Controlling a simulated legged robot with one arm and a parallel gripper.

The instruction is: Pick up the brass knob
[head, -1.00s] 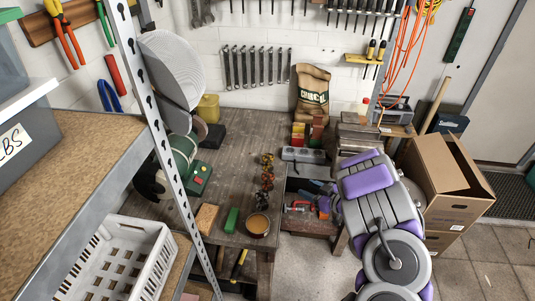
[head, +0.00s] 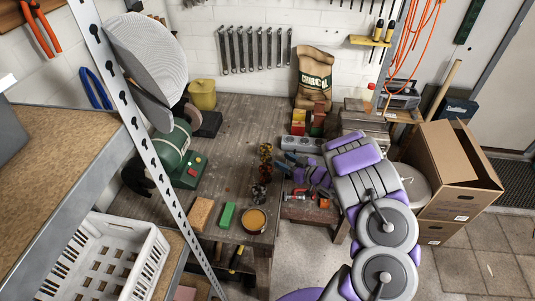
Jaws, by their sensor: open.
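My gripper (head: 284,169) is in the head view at the right edge of the wooden workbench, beyond the purple and grey links of my arm. It is open; its fingers are small and dark here, and I see nothing held. A cluster of small brownish and coloured pieces (head: 265,160) stands on the bench just left of it, with dark grey pieces at its near end. I cannot make out for sure which piece is the brass knob; it is too small to tell or hidden.
The workbench (head: 235,130) also bears a green machine (head: 172,150), a green block (head: 227,215), a tan block (head: 202,212) and a round tin (head: 254,220). A sack (head: 314,78) stands at the back. A shelf post (head: 150,150) crosses the left. A cardboard box (head: 450,165) stands at right.

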